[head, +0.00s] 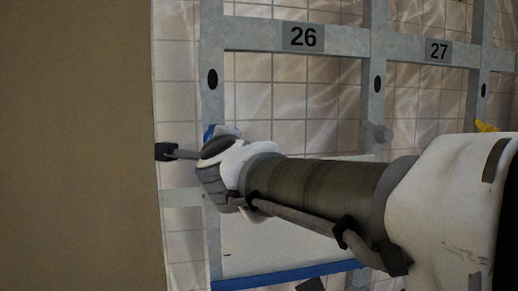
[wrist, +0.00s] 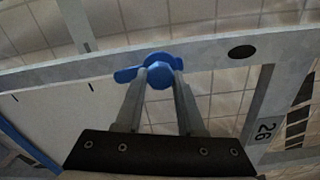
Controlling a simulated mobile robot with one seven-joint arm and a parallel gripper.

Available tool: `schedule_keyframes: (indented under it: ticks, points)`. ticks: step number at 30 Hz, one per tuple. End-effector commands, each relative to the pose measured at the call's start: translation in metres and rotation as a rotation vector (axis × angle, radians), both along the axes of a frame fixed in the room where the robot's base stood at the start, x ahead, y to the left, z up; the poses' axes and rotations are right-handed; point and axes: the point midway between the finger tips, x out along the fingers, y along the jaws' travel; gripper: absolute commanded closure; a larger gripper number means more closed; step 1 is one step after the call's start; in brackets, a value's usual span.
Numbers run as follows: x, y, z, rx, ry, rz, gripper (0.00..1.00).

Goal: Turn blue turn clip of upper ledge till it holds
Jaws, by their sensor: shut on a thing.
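The blue turn clip (wrist: 158,78) sits on the grey metal frame beside the pale panel. In the wrist view my gripper (wrist: 160,82) has its two fingers on either side of the clip's round hub, shut on it. One blue wing of the clip sticks out to the left of the fingers. In the head view only a bit of the blue clip (head: 209,132) shows, as my wrist hides the rest. The pale panel (head: 290,250) stands in the bay under label 26, with a blue ledge (head: 290,276) along its bottom edge.
The grey frame (head: 340,42) carries labels 26 and 27 and has dark oval holes. A grey knob (head: 378,132) and a yellow clip (head: 485,127) sit on uprights to the right. A plain brown surface (head: 75,145) fills the left side. Tiled wall shows behind.

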Motion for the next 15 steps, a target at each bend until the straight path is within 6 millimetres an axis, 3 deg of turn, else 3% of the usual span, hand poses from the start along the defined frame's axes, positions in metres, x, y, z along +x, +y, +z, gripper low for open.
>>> schedule_keyframes:
  ticks: [15]
  points:
    - [-0.0001, 0.0003, -0.0003, 0.093, 0.025, 0.001, 1.0]
